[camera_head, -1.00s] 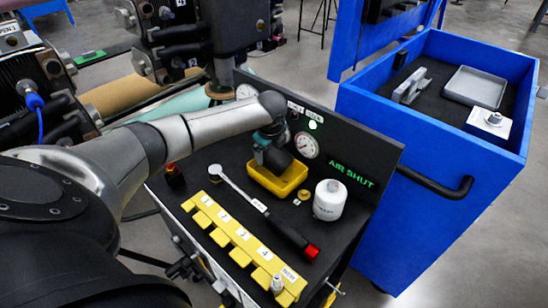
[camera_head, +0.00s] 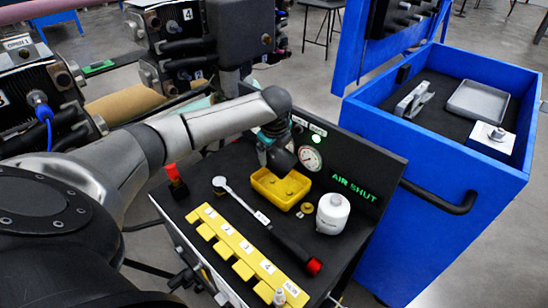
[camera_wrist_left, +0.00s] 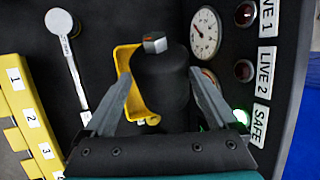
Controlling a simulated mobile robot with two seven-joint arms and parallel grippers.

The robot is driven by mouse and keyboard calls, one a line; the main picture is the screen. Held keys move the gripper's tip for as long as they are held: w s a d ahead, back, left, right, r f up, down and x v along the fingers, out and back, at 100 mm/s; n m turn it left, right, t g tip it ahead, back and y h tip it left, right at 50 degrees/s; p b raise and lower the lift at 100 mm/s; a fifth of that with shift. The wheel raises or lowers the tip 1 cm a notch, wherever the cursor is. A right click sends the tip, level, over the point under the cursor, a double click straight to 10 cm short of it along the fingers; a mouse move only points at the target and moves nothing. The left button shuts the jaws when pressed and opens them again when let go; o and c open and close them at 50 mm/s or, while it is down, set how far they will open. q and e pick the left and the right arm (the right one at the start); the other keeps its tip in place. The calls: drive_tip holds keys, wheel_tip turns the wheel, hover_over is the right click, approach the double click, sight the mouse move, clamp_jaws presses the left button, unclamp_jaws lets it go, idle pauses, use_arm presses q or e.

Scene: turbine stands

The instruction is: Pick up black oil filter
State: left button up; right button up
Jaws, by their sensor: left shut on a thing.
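The black oil filter (camera_wrist_left: 160,85) is a dark cylinder with a hex nut on its end. In the left wrist view it sits between the two fingers of my left gripper (camera_wrist_left: 160,103). In the head view my left gripper (camera_head: 274,145) is shut on the filter (camera_head: 284,161) and holds it, tilted, over the back part of the yellow tray (camera_head: 268,194). The filter hides part of the tray in the wrist view. My right gripper is not in view.
A white filter (camera_head: 333,214) stands right of the tray. A ratchet wrench (camera_head: 262,218) lies in front, beside a yellow numbered rack (camera_head: 228,236). A gauge panel (camera_head: 345,171) rises behind. A blue cart (camera_head: 440,150) stands at the right.

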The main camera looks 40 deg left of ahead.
use_arm(q)
wheel_tip(320, 180, up, 12)
drive_tip(key=m+t+y, duration=0.1)
drive_tip(key=m+y, duration=0.2)
drive_tip(key=shift+p, duration=0.35)
drive_tip(key=shift+d+f+m+t+y, duration=0.2)
drive_tip(key=shift+m+y, duration=0.1)
drive_tip(key=shift+y, duration=0.15)
drive_tip(key=shift+d+f+m+t+y, duration=0.1)
drive_tip(key=shift+d+m+t+y, duration=0.15)
drive_tip(key=shift+y, duration=0.2)
drive_tip(key=r+m+t+y+b, duration=0.1)
drive_tip(key=m+t+y+b, duration=0.1)
drive_tip(key=m+t+y, duration=0.2)
hover_over(284, 167)
drive_tip(key=s+d, duration=0.1)
drive_tip(key=shift+n, duration=0.25)
wheel_tip(284, 167, down, 16)
drive_tip(key=b, duration=0.5)
drive_tip(key=shift+d+r, duration=0.15)
drive_tip(key=shift+r, duration=0.05)
wheel_tip(284, 167, down, 4)
drive_tip(key=shift+f+b, duration=0.1)
drive_tip(key=shift+b, duration=0.9)
